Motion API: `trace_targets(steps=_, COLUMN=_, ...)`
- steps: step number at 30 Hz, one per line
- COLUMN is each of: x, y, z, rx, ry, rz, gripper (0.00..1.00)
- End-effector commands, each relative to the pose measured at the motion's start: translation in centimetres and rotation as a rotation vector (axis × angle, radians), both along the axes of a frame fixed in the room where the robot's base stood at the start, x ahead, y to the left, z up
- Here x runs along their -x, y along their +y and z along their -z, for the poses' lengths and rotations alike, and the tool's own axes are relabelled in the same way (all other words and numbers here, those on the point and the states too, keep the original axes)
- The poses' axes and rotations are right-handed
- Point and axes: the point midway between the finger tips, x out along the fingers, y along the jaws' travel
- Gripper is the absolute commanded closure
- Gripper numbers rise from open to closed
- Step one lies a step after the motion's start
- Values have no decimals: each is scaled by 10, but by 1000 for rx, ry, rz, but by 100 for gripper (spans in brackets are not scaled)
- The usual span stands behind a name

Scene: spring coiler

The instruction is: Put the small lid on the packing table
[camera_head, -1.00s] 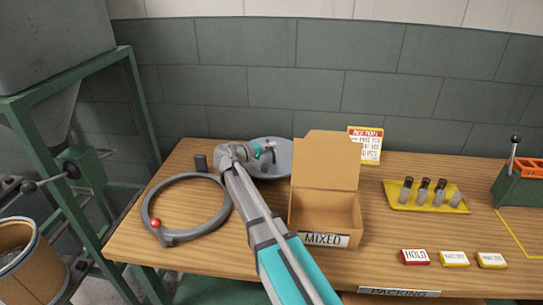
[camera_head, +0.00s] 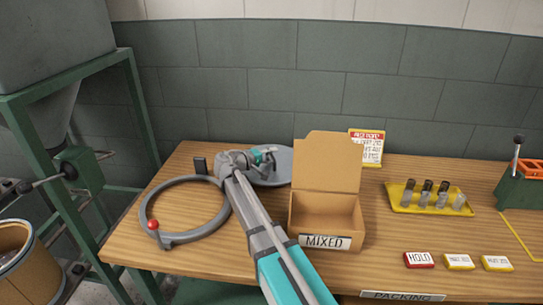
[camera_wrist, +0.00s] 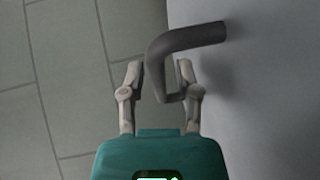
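The small lid (camera_head: 284,163) is a grey disc. The fingers stand apart; the left fingertip is close to the bar, and a gap shows toward the right one. In the head view my wrist hides part of the lid.
A grey ring with a red knob (camera_head: 153,224) lies at left, with a small dark block (camera_head: 200,165) behind it. The open MIXED box (camera_head: 327,215) stands right of my arm. A yellow tray (camera_head: 400,205) and several labels lie farther right. A tiled wall (camera_head: 350,90) is behind.

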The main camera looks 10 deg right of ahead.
Motion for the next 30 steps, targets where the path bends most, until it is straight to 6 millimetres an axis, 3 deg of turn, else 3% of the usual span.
trace_targets(steps=16, x=0, y=1, z=-4, rx=0, ry=0, rz=0, gripper=51)
trace_targets(steps=30, x=27, y=55, z=-15, rx=0, ry=0, rz=-2, gripper=51)
